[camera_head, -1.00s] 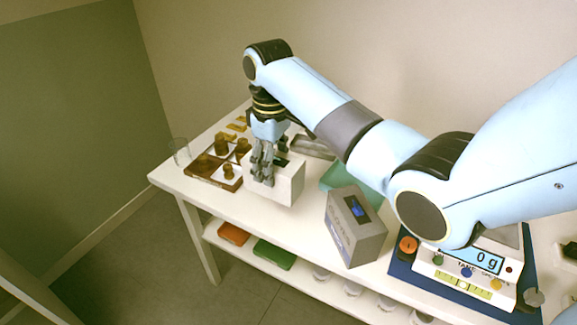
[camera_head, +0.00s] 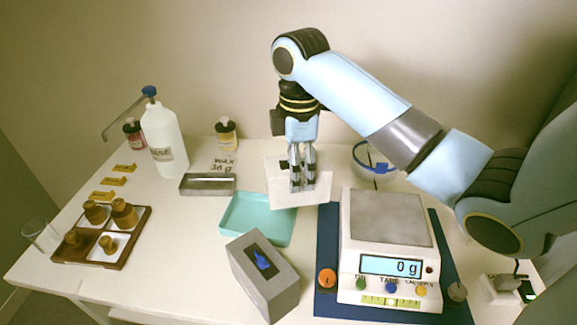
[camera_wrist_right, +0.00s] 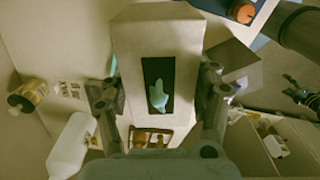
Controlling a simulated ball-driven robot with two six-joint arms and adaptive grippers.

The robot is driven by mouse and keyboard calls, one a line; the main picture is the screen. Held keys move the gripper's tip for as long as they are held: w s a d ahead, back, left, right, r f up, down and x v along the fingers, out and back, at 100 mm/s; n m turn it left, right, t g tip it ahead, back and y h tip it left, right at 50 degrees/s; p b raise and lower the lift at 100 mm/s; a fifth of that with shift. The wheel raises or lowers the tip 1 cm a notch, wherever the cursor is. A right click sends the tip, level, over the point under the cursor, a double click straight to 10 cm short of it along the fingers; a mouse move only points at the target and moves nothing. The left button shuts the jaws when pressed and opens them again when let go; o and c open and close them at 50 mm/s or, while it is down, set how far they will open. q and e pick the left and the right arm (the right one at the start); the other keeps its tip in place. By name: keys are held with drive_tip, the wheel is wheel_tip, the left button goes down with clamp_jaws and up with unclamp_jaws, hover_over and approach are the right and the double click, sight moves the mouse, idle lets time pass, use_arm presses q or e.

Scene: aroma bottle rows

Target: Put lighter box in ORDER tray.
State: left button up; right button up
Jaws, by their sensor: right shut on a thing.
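My right gripper (camera_head: 301,186) points down and is shut on a white box (camera_head: 285,200). The box is behind the scale's left side and right of the teal tray; it looks held above the table. In the right wrist view the held box (camera_wrist_right: 190,32) has a dark window with a teal shape. A grey box (camera_head: 268,290) with a blue shape in its dark window stands at the front. The teal tray (camera_head: 238,241) looks empty; I cannot read an ORDER label on any tray. My left gripper is out of view.
The scale (camera_head: 388,262) on a blue mat reads 0 g, its pan empty. A wash bottle (camera_head: 165,140), a grey metal tray (camera_head: 208,186) and a small jar (camera_head: 227,134) stand behind.

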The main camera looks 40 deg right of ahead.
drive_tip(key=shift+s+d+f, duration=0.25)
drive_tip(key=shift+s+d, duration=0.35)
drive_tip(key=shift+s, duration=0.15)
drive_tip(key=shift+s+f, duration=0.1)
drive_tip(key=shift+f, duration=0.15)
drive_tip(key=w+a+f, duration=0.1)
drive_tip(key=w+f, duration=0.1)
drive_tip(key=w, duration=0.1)
drive_tip(key=w+a+f, duration=0.1)
drive_tip(key=shift+w+a+f+b, duration=0.1)
drive_tip(key=shift+w+a+b, duration=0.1)
drive_tip(key=shift+a+b, duration=0.15)
hover_over(261, 219)
wheel_tip(261, 219, down, 4)
wheel_tip(261, 219, down, 3)
drive_tip(key=shift+a+f+b, duration=0.1)
drive_tip(key=shift+f+b, duration=0.1)
drive_tip(key=shift+b, duration=0.35)
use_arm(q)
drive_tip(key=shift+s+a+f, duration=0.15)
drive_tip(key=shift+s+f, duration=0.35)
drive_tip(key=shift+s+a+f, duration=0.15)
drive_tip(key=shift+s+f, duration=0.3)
use_arm(e)
drive_tip(key=shift+f, duration=0.15)
